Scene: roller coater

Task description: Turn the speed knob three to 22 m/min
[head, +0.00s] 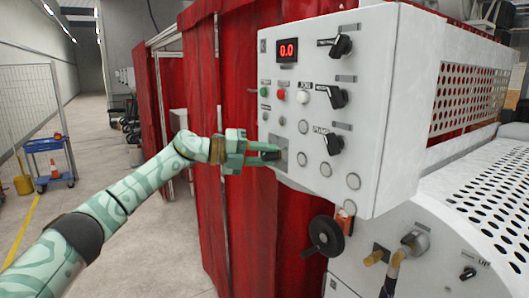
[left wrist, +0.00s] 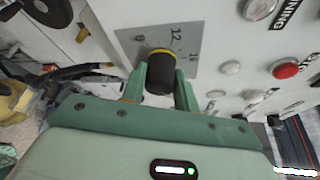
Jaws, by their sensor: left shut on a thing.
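The white control box (head: 330,100) fills the upper right of the head view. My left gripper (head: 268,152) reaches its lower left corner, at a grey dial plate (head: 281,142). In the left wrist view, a black knob with a yellow ring (left wrist: 160,76) stands on that plate (left wrist: 192,36). My left gripper (left wrist: 161,88) is shut on the knob, one finger at each side. The numbers 12, 16 and 8 show around it; the knob's pointer is hidden. The red display (head: 287,50) reads 0.0. My right gripper is not in view.
Black selector switches (head: 333,144) line the box's right side, with green, red and white buttons (head: 302,97) to their left. A black handwheel (head: 326,235) is below the box. A red curtain (head: 235,225) hangs behind it. Open floor lies at the left.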

